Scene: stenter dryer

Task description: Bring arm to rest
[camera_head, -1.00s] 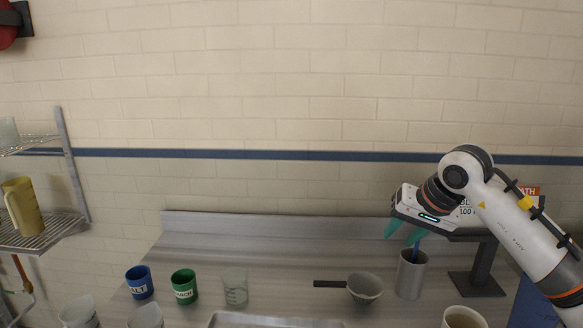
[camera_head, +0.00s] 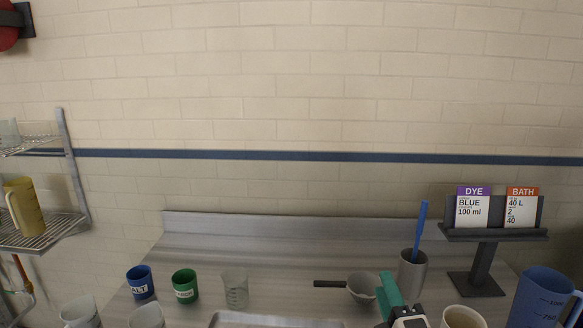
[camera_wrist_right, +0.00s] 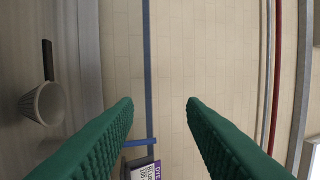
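My right gripper (camera_wrist_right: 160,102) is open in the right wrist view, its two green ridged fingers wide apart with nothing between them. In the head view only part of the right gripper (camera_head: 388,290) shows at the bottom edge, in front of the grey cup (camera_head: 412,275) that holds a blue stick (camera_head: 420,230). The right finger appears near a strainer with a black handle (camera_head: 362,288); whether they touch cannot be told. My left gripper is not in view.
A stand (camera_head: 485,262) carries DYE and BATH cards at the right. A blue jug (camera_head: 543,298) and a beige cup (camera_head: 462,317) are nearby. Blue (camera_head: 140,282) and green (camera_head: 184,286) cups and a clear beaker (camera_head: 235,288) stand left. A tray (camera_head: 270,320) lies in front.

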